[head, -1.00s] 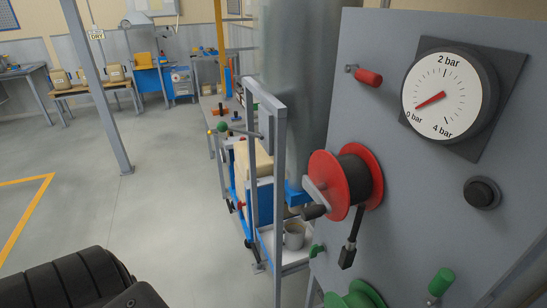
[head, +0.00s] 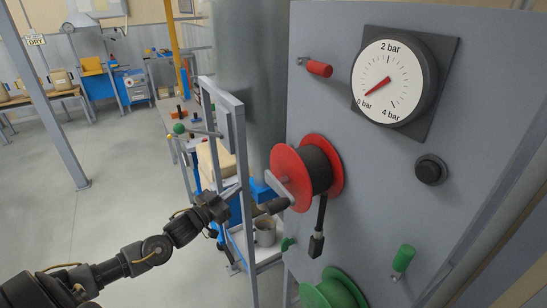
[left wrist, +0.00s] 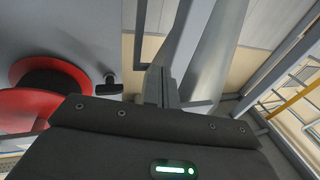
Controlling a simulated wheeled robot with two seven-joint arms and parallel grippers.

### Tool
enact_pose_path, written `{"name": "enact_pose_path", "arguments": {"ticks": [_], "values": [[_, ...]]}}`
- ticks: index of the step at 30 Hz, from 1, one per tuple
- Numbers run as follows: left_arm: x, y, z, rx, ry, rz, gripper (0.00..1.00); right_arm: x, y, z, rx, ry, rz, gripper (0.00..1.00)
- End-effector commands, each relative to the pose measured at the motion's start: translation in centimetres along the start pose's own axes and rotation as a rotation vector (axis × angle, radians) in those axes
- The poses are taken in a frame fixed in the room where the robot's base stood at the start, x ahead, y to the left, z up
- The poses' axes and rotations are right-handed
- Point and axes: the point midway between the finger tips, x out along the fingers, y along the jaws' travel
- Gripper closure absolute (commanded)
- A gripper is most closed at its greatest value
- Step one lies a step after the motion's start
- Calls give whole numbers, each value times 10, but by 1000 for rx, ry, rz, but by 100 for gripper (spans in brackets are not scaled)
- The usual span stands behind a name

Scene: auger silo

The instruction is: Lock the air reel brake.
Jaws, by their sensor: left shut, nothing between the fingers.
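On the grey panel in the head view is a red reel (head: 290,176) wound with black hose, with a crank whose dark grip points left. A red-handled lever (head: 318,68) sits above it, its handle slanting down to the right. Below are a green reel (head: 333,292), partly cut off, and an upright green handle (head: 404,258). I see no label telling which reel is for air. My left gripper (head: 214,210) is left of the red reel, apart from it. In the left wrist view its fingers (left wrist: 162,82) are shut and empty, with the red reel (left wrist: 45,85) at left.
A pressure gauge (head: 394,80) reads near 0 bar, with a black knob (head: 431,169) below it. A grey metal frame (head: 244,180) stands close to my left gripper, before a large silo cylinder (head: 245,90). Open floor lies to the left.

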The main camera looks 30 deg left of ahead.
Motion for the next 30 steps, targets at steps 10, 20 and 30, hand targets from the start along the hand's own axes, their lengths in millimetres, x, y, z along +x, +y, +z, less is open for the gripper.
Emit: {"name": "enact_pose_path", "arguments": {"ticks": [10,20,30], "values": [[-5,74,-151,-79,231,284,100,2,0,0,0,0,0,64],[5,79,-162,-83,241,292,100,-5,0,0,1,0,0,64],[66,97,-181,-83,243,292,100,-36,-1,-3,2,-1,-2,64]]}}
